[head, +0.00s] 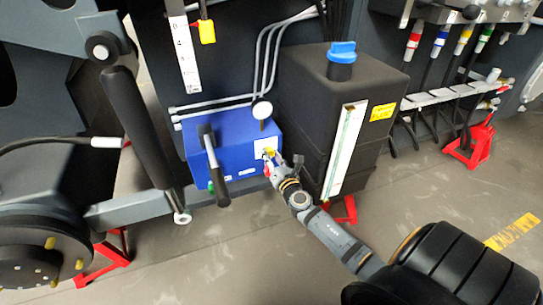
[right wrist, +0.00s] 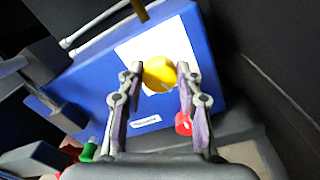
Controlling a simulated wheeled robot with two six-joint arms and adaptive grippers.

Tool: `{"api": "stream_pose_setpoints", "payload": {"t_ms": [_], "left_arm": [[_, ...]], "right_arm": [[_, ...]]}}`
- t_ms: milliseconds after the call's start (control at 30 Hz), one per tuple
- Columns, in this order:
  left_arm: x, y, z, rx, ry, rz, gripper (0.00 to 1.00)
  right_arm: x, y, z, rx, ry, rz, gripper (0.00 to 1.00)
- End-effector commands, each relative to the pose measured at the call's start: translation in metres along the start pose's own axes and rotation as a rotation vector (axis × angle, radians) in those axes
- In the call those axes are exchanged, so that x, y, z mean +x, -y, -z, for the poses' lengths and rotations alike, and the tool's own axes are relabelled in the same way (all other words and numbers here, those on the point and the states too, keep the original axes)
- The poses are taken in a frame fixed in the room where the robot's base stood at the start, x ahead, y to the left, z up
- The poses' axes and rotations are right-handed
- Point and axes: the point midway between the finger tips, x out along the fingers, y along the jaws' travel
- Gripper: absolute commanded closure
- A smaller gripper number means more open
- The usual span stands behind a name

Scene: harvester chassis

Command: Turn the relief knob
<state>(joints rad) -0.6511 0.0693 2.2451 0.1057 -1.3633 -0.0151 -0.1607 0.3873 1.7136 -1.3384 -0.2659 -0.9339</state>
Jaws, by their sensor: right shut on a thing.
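The relief knob is a yellow knob (right wrist: 159,74) on a white label on the front of a blue box (right wrist: 88,90). In the right wrist view my right gripper (right wrist: 160,76) has its two fingertips on either side of the knob, closed on it. In the head view the blue box (head: 185,133) stands at the middle, and my right gripper (head: 270,160) reaches its front from the lower right. The knob is mostly hidden there by the fingers. My left gripper is not in view.
A red knob (right wrist: 183,123) sits close beside the right finger, and a green part (right wrist: 89,152) is at lower left. A black lever (head: 215,170) sticks out from the box. A black tank (head: 305,105) with a blue cap stands right of the box.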

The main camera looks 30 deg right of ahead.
Motion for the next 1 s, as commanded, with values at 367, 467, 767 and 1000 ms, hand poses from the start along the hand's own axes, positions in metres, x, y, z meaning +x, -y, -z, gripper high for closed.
{"api": "stream_pose_setpoints", "payload": {"t_ms": [367, 467, 767, 1000], "left_arm": [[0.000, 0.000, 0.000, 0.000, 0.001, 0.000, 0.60], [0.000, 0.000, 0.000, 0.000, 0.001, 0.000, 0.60], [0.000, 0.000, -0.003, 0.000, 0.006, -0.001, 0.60], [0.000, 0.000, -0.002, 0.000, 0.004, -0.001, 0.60]], "right_arm": [[-0.001, 0.001, 0.003, 0.000, -0.005, 0.002, 0.57], [-0.001, 0.001, 0.002, 0.000, -0.004, 0.001, 0.43], [-0.001, 0.001, 0.001, 0.000, -0.002, 0.000, 0.42], [-0.040, 0.001, 0.002, -0.004, -0.006, 0.001, 0.42]]}}
